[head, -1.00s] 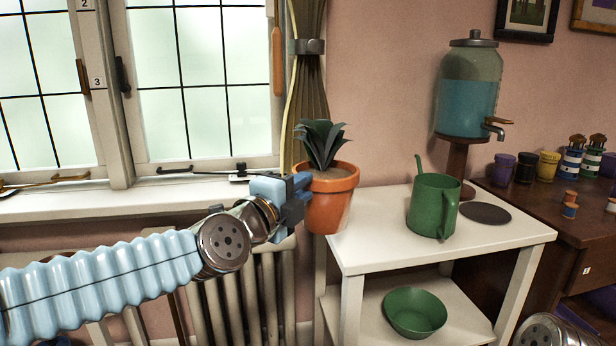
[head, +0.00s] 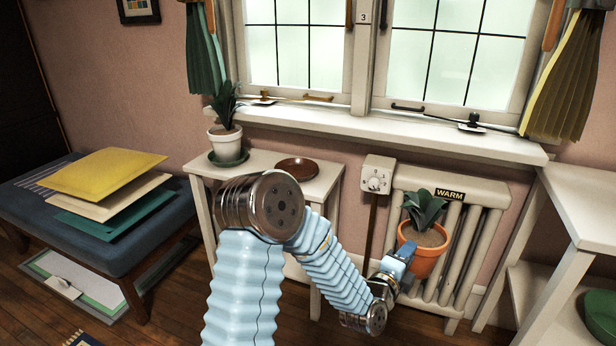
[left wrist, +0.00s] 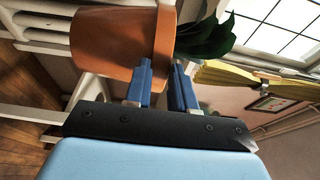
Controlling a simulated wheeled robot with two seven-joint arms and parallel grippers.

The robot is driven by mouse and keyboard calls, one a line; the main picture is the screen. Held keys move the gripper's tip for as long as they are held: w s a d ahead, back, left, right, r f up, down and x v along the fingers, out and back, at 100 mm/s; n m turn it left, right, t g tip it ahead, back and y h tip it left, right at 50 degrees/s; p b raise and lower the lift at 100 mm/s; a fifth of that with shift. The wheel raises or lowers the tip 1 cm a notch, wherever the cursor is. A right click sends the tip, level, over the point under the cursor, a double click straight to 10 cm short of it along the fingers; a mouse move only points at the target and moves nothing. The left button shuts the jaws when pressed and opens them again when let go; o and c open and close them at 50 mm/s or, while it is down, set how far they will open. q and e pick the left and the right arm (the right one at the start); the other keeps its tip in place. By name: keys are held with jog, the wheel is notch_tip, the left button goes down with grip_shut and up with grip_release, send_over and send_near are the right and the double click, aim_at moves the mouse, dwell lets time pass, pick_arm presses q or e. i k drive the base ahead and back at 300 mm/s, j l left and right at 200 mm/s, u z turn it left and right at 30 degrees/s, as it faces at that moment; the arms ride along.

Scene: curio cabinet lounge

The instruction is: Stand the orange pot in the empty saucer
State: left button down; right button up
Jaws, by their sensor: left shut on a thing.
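The orange pot (head: 424,246) holds a dark green spiky plant and hangs upright in front of the radiator in the head view. My left gripper (head: 399,262) is shut on its rim at the left side. In the left wrist view the orange pot (left wrist: 115,42) shows sideways, with the blue fingers of my left gripper (left wrist: 165,85) at its rim. An empty brown saucer (head: 296,169) lies on the white side table (head: 262,160) under the window, to the left of the pot. My right gripper is not in view.
A white pot (head: 226,145) with a plant stands in a green saucer left of the brown one. A radiator (head: 470,225) with a valve box is behind the held pot.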

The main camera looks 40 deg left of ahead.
aim_at(296, 172)
jog(key=k+j+u, duration=0.25)
jog(key=j, duration=0.7)
jog(key=j+u, duration=0.3)
jog(key=j, duration=0.65)
